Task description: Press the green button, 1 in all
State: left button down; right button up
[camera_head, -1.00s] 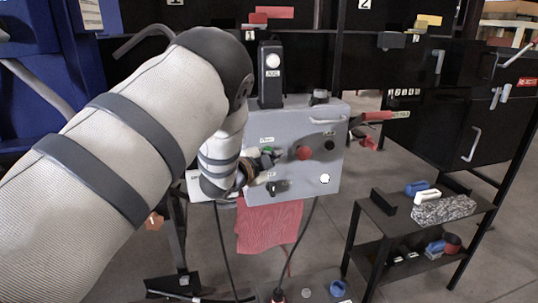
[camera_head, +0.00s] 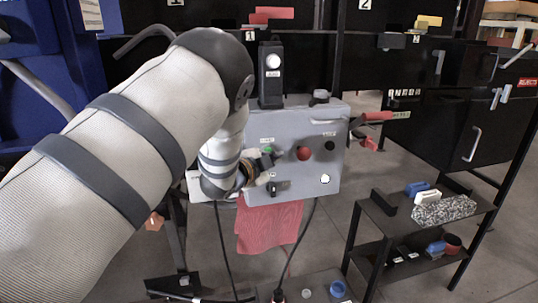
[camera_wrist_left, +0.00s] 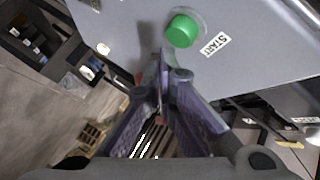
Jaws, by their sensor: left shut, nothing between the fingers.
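The green button (camera_wrist_left: 182,30) is a round cap on the grey control box, with a START label beside it in the left wrist view. In the head view the green button (camera_head: 267,150) shows as a small green patch just above my left gripper (camera_head: 268,167). In the left wrist view my left gripper (camera_wrist_left: 162,58) is shut and empty. Its tips are just below the button in the picture, with a small gap between them. I cannot tell how far the tips are from the panel. My right gripper is not in view.
The grey control box (camera_head: 320,180) also carries a red button (camera_head: 303,153), a black knob (camera_head: 329,146) and a white button (camera_head: 325,179). A red cloth (camera_head: 268,228) hangs below it. A black shelf (camera_head: 385,225) with parts stands at right.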

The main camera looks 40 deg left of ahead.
pick_arm(q)
jog(key=shift+w+a, duration=0.25)
jog(key=shift+a, duration=0.1)
